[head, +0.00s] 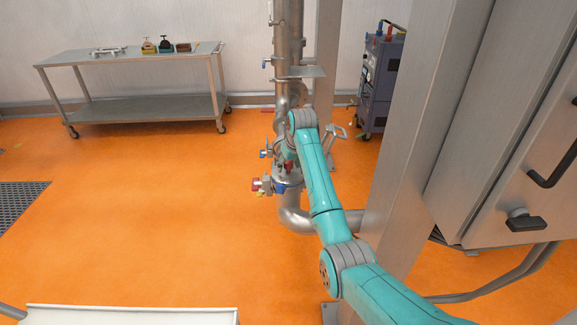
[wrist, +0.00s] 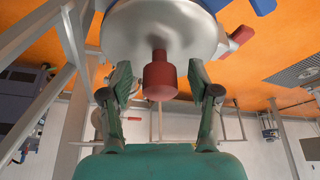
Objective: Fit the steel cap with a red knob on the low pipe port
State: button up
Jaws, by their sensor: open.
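In the wrist view the steel cap (wrist: 175,40) is a wide, shiny disc at the top. Its red knob (wrist: 159,78) sticks out towards my gripper (wrist: 160,84). My gripper is open, with one finger on each side of the knob and a gap to both. It does not hold the knob. The cap stays up outside my fingers, against blue and red parts behind it. The cap hides the port behind it, so I cannot tell how fully it sits. In the head view my arm covers much of this spot by the steel pipe (head: 288,40).
A valve with a red knob (head: 256,184) stands left of the pipe's low bend (head: 293,217). A steel trolley table (head: 140,56) with several small items is at the back left. A steel post (head: 425,100) and cabinet stand right. The orange floor at left is mostly clear.

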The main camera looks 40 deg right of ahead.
jog(key=v, duration=1.1)
jog(key=shift+r, duration=0.2)
jog(key=shift+a, duration=0.1)
